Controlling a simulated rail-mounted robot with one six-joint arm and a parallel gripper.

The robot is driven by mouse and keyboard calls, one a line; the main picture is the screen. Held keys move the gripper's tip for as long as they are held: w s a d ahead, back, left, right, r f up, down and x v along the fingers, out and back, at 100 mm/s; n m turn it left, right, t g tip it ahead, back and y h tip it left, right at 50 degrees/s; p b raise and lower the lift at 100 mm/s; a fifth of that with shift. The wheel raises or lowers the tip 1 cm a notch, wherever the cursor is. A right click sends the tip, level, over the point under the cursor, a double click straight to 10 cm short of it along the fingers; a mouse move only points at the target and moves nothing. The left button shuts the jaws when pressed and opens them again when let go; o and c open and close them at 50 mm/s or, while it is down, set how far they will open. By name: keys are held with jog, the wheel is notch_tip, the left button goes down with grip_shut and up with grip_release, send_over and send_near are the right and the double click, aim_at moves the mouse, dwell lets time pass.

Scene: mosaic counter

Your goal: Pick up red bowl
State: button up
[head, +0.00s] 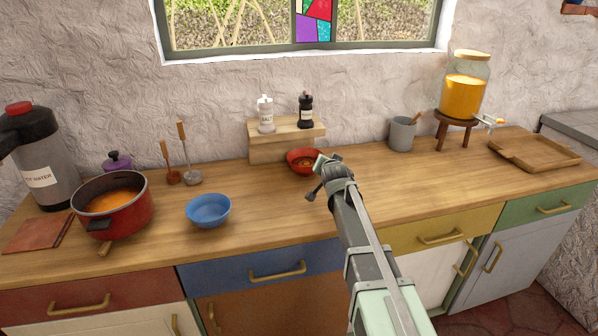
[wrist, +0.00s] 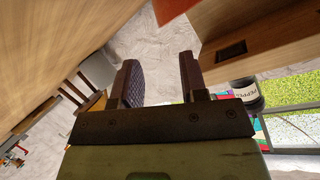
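The red bowl (head: 298,166) stands upright on the wooden counter, just in front of the small wooden shelf; its right side is partly hidden by my gripper. A red edge, likely this bowl, shows at the top of the wrist view (wrist: 172,8). My gripper (head: 318,176) is at the bowl's right side in the head view, close to its rim; I cannot tell whether it touches. In the wrist view my gripper (wrist: 158,82) has its two fingers apart with nothing between them.
The wooden shelf (head: 268,151) with salt (head: 265,115) and pepper (head: 306,110) shakers stands behind the bowl. A blue bowl (head: 209,211) and red pot (head: 128,213) are left. A grey cup (head: 402,135) and juice dispenser (head: 465,97) are right. Counter between the bowls is clear.

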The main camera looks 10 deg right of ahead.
jog(key=b+x, duration=0.1)
jog(key=x, duration=0.3)
jog(key=shift+s+f, duration=0.1)
jog(key=x, duration=0.1)
jog(key=b+x, duration=0.1)
jog(key=x, duration=0.3)
jog(key=shift+w, duration=0.35)
jog(key=shift+r, duration=0.25)
jog(key=shift+s, duration=0.1)
grip_shut()
